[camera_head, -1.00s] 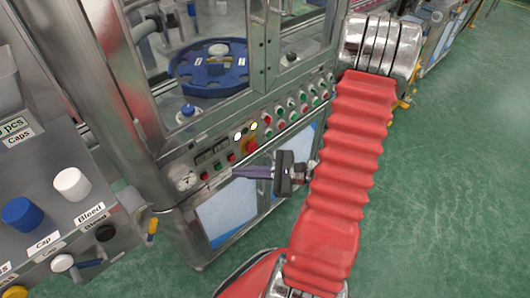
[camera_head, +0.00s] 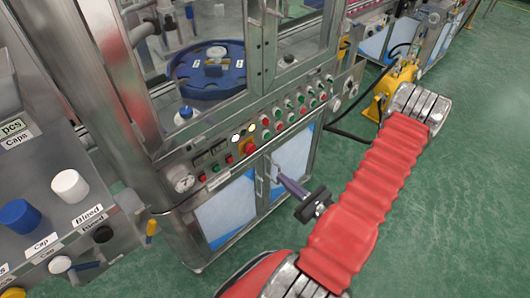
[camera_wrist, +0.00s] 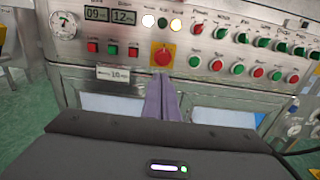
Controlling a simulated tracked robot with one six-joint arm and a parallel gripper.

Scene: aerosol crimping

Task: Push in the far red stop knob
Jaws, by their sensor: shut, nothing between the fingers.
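A red stop knob (camera_head: 248,147) on a yellow square plate sits on the front control panel of the steel machine. In the wrist view the same red knob (camera_wrist: 162,57) is near the top middle, just beyond my fingertips in the picture. My gripper (camera_head: 279,175) has purple fingers, shut and empty, in front of the cabinet doors below the panel. In the wrist view my gripper (camera_wrist: 163,80) points up toward the knob, with its tips slightly below it. I see no contact. No second yellow-backed stop knob is clear in these views.
Rows of red and green buttons (camera_head: 300,103) lie right of the knob. Two small displays (camera_wrist: 109,16) and a gauge (camera_wrist: 64,25) are to its left. A cabinet door handle (camera_head: 274,170) is close to my fingers. Green floor (camera_head: 440,210) is open at right.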

